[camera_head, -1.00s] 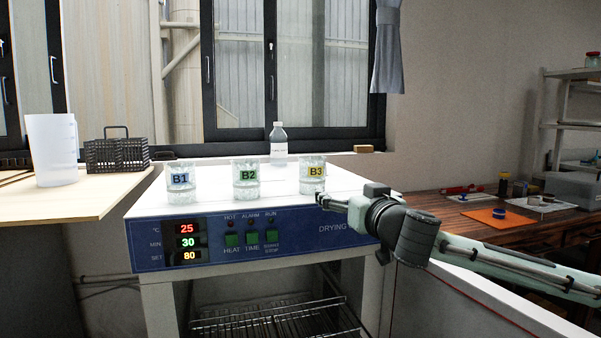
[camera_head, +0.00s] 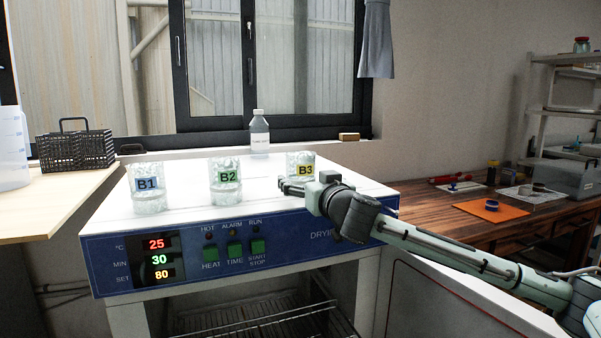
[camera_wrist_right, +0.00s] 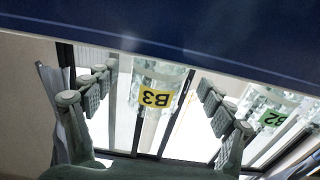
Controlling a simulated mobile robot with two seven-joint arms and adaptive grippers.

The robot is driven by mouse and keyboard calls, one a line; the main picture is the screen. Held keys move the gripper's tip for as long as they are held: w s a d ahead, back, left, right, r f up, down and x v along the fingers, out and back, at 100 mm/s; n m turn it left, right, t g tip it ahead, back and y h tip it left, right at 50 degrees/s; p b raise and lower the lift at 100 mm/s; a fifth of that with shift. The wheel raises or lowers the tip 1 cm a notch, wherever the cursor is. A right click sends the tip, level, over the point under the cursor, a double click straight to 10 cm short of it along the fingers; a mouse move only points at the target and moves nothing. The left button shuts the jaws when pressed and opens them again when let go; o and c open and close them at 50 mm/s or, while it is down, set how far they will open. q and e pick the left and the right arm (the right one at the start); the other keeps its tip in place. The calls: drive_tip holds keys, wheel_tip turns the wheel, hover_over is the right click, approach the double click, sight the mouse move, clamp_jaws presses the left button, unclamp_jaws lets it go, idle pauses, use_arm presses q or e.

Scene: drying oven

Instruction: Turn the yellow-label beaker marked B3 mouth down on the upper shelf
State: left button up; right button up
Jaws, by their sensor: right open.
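The B3 beaker (camera_head: 301,164) is clear glass with a yellow label and stands on the oven's white top, its label reading upright in the head view. My right gripper (camera_head: 290,186) is open just in front of it, over the oven's front edge. In the right wrist view, the upside-down B3 beaker image (camera_wrist_right: 155,90) shows between the spread fingers (camera_wrist_right: 158,103), with no contact visible. Inside the oven below, an upper wire shelf (camera_head: 262,326) shows partly through the opening. My left gripper is out of view.
The B2 beaker (camera_head: 226,181) and B1 beaker (camera_head: 148,188) stand left of B3 on the oven top. A bottle (camera_head: 259,133) stands behind, by the window. A black basket (camera_head: 76,151) is on the left table. The oven's control panel (camera_head: 210,248) is below the beakers.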

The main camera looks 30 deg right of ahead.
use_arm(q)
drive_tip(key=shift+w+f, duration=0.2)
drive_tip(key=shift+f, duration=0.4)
use_arm(e)
drive_tip(key=shift+x, duration=1.1)
drive_tip(key=c, duration=1.3)
